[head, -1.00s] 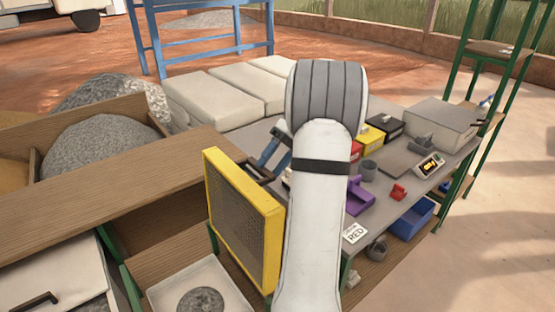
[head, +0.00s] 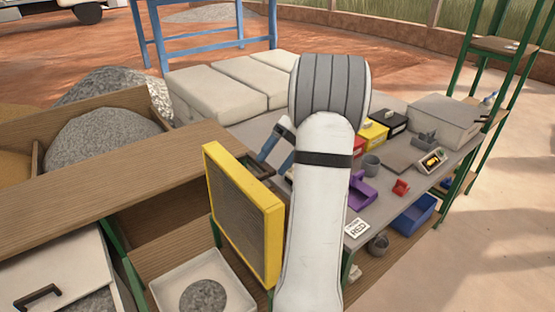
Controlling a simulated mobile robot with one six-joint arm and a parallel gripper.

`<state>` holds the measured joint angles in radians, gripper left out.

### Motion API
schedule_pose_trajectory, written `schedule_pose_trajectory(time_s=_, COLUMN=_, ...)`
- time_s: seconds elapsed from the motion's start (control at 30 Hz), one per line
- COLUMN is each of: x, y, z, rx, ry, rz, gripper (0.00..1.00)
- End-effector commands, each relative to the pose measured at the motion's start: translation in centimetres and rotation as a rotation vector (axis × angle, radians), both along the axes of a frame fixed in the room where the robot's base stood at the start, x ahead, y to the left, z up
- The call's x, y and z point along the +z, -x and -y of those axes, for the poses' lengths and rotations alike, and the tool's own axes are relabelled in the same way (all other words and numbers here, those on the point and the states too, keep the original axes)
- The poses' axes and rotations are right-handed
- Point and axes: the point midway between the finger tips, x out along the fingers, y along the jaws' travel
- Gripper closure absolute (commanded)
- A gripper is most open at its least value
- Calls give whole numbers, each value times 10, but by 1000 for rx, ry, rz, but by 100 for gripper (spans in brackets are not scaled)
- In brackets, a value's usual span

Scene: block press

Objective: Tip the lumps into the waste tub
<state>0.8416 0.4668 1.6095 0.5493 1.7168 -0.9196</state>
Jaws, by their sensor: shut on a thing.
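A yellow-framed sieve (head: 270,236) with a grey mesh stands steeply on edge, just left of my arm. No lumps can be made out on the mesh side that shows. A white square tub (head: 240,296) sits below and left of the sieve, with a round heap of grey lumps (head: 204,297) in it. I cannot tell whether this is the waste tub. My gripper is hidden behind my own white arm, so its hold on the sieve does not show.
A wooden bin holds a grey gravel heap (head: 102,138) at the left. A grey worktable (head: 395,196) on the right carries a purple holder (head: 362,190), a grey cup (head: 371,165) and coloured boxes. A blue bin (head: 412,215) is on the shelf below. Pale blocks (head: 205,92) lie behind.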

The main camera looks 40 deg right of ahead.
Motion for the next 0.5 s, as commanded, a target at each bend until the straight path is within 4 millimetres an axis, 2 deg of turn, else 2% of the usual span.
schedule_pose_trajectory(time_s=0.03, x=-9, y=2, z=3, rx=2, ry=2, rz=-15, gripper=40)
schedule_pose_trajectory(time_s=0.07, x=-7, y=2, z=5, rx=1, ry=2, rz=-14, gripper=45)
schedule_pose_trajectory(time_s=0.13, x=-1, y=2, z=12, rx=-1, ry=2, rz=-13, gripper=64)
schedule_pose_trajectory(time_s=0.3, x=22, y=3, z=35, rx=-1, ry=2, rz=-6, gripper=64)
schedule_pose_trajectory(time_s=0.5, x=44, y=4, z=53, rx=-1, ry=0, rz=-1, gripper=64)
